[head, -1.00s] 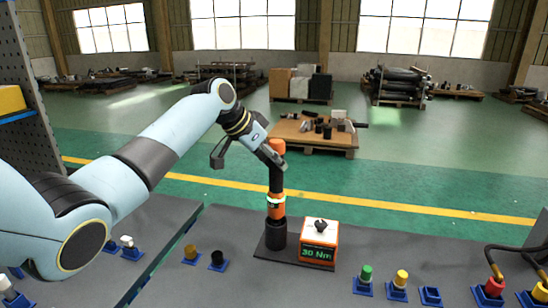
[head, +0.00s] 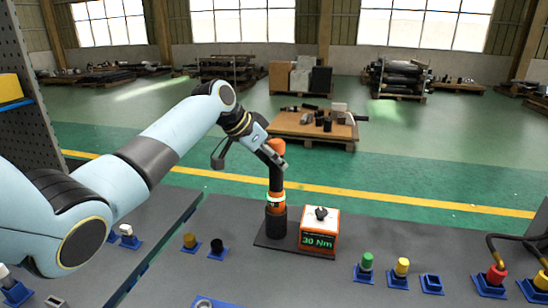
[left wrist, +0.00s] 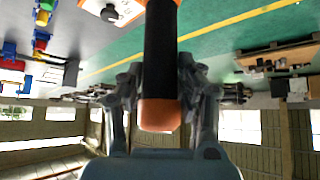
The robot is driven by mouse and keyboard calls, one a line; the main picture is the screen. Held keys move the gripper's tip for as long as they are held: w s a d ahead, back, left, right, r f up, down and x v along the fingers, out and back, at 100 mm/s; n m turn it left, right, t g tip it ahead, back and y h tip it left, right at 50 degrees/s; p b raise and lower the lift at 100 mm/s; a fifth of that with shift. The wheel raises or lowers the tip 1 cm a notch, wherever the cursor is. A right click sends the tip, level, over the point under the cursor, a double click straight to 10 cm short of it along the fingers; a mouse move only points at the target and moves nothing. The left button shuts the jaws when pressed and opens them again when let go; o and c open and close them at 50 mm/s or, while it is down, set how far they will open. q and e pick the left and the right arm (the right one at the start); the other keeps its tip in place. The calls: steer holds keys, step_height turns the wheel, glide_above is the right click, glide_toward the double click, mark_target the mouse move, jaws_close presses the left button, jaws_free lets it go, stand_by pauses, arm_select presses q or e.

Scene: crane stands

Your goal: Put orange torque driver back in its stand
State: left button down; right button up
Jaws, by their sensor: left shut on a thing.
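The orange torque driver (head: 275,182) stands upright, with orange ends and a black grip. My left gripper (head: 272,156) is shut on its upper part, just below the orange top. In the left wrist view the driver (left wrist: 161,60) runs between the fingers of the left gripper (left wrist: 160,90). The stand's black cup (head: 276,223) on a dark base plate is directly under the driver. The driver's lower end meets the cup's rim in the picture; how deep it sits is hidden. My right gripper is out of view.
An orange-white box (head: 319,232) reading 30 Nm stands right of the cup. Blue holders with a green (head: 367,261), a yellow (head: 402,266) and a red plug (head: 496,274) stand further right.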

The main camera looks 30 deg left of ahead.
arm_select(q)
steer(key=shift+f+b, duration=0.4)
steer(key=shift+f, duration=0.25)
steer(key=c, duration=0.8)
jaws_free()
steer(key=shift+f, duration=0.2)
steer(key=shift+s+r, duration=0.1)
steer(key=shift+r, duration=0.05)
steer(key=shift+p+v, duration=0.95)
steer(key=shift+p, duration=0.3)
steer(key=p+v, duration=0.3)
